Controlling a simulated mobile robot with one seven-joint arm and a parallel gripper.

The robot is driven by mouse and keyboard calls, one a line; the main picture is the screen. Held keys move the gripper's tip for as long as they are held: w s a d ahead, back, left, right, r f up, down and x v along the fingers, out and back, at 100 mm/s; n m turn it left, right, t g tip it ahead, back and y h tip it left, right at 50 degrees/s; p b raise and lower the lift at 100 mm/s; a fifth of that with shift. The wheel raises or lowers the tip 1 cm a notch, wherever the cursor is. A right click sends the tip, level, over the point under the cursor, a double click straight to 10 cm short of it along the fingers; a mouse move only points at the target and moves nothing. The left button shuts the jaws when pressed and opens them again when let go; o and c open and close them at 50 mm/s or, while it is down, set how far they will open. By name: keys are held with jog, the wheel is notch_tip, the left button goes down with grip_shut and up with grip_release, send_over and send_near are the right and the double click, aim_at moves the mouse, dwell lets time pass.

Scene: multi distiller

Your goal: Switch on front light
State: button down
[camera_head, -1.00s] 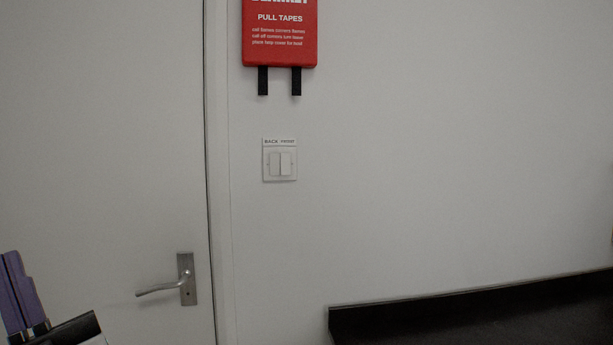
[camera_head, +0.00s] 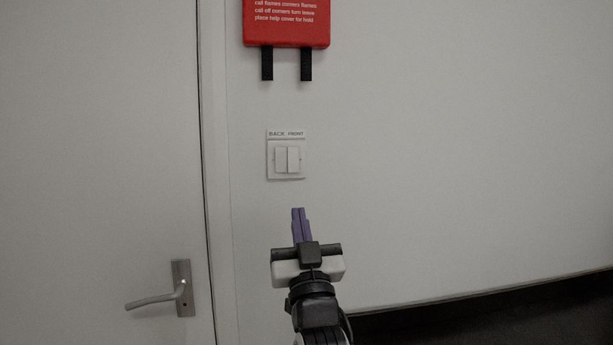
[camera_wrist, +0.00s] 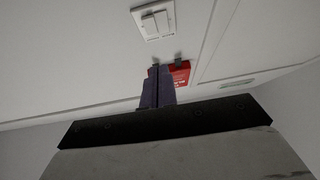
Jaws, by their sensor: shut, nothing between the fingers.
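A white double light switch (camera_head: 286,160) is on the wall, under a label reading BACK on the left and FRONT on the right. Its right rocker (camera_head: 293,160) is below FRONT. My gripper (camera_head: 298,210) has purple fingers pressed together, empty, pointing up just below the switch in the head view. In the wrist view the switch (camera_wrist: 153,20) appears beyond the fingertips (camera_wrist: 160,68), with a visible gap between them. I cannot tell from the frames how far the fingertips are from the wall.
A red fire blanket case (camera_head: 286,22) with two black pull tapes hangs above the switch. A white door (camera_head: 100,150) with a lever handle (camera_head: 160,297) is at left. A dark counter (camera_head: 480,310) is at lower right. The wall right of the switch is clear.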

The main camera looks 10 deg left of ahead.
aim_at(293, 164)
jog(key=shift+w+d+h, duration=0.4)
jog(key=shift+d, duration=0.1)
jog(key=p+x, duration=0.1)
jog(key=x, duration=0.3)
jog(key=f+p+x, duration=0.1)
jog(key=p+x, duration=0.1)
jog(key=x, duration=0.2)
jog(key=w+p+x, duration=0.1)
jog(key=p+x, duration=0.1)
jog(key=x, duration=0.2)
jog(key=shift+a+f, duration=0.15)
jog(key=shift+a, duration=0.1)
jog(key=shift+w+a+f, duration=0.2)
jog(key=shift+w+a, duration=0.05)
jog(key=shift+w, duration=0.3)
